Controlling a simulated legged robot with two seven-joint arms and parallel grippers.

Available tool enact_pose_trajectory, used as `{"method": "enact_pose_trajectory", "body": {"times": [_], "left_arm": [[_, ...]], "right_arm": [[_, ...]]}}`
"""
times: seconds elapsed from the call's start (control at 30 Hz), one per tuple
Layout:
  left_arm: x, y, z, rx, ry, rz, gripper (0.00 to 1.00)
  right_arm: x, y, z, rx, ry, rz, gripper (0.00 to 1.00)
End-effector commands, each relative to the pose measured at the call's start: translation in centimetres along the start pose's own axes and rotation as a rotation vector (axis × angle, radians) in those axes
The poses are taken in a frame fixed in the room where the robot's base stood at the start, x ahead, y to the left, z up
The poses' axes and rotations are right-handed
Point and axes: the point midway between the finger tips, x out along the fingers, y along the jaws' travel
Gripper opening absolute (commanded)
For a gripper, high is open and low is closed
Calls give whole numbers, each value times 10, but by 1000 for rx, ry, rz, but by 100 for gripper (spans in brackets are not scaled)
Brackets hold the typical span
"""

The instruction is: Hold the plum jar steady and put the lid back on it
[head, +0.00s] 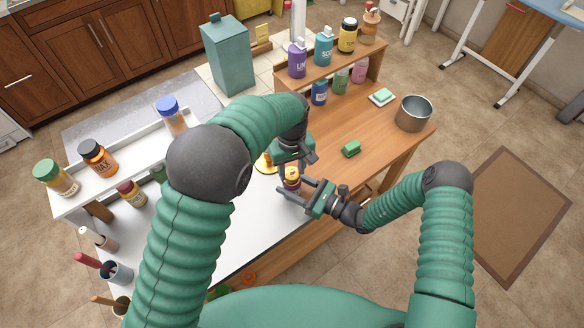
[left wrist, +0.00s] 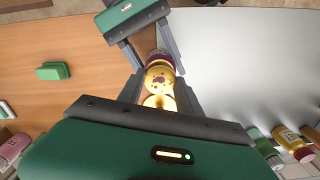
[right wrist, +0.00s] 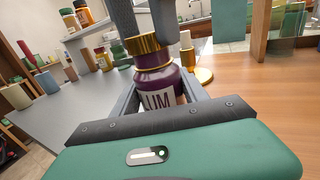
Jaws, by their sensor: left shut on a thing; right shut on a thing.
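The plum jar (right wrist: 155,75) is purple with a white label whose visible letters read "UM". It stands upright on the table and also shows small in the head view (head: 292,185). My right gripper (head: 284,189) is shut around its body from the side. The gold lid (right wrist: 143,45) is at the jar's mouth, between the fingers of my left gripper (head: 292,159), which reaches down from above. I see no clear gap between lid and jar; whether it is fully seated I cannot tell. The lid's shiny top shows in the left wrist view (left wrist: 160,77).
A green sponge (head: 351,149) and a steel pot (head: 414,113) stand to the right. A shelf of bottles (head: 345,60) is at the back, a white rack (head: 120,160) at the left.

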Motion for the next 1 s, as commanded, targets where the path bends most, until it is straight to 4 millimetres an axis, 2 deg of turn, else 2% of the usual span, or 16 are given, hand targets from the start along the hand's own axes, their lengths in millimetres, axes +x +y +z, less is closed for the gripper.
{"method": "enact_pose_trajectory", "body": {"times": [0.5, 0.6, 0.67, 0.77, 1.0], "left_arm": [[9, 0, 0, 3, 0, 1, 5], [9, 0, 0, 81, 0, 0, 5], [9, 0, -1, 200, -1, 1, 5], [10, 0, -1, 517, -1, 1, 5], [10, 0, -2, 1443, -1, -3, 5]], "right_arm": [[0, 0, 0, 0, 1, 0, 0], [0, 0, 0, 0, 1, 0, 0], [0, 0, 0, 0, 1, 0, 0], [0, 0, 0, 0, 1, 0, 0], [0, 0, 0, 0, 1, 1, 0]]}}
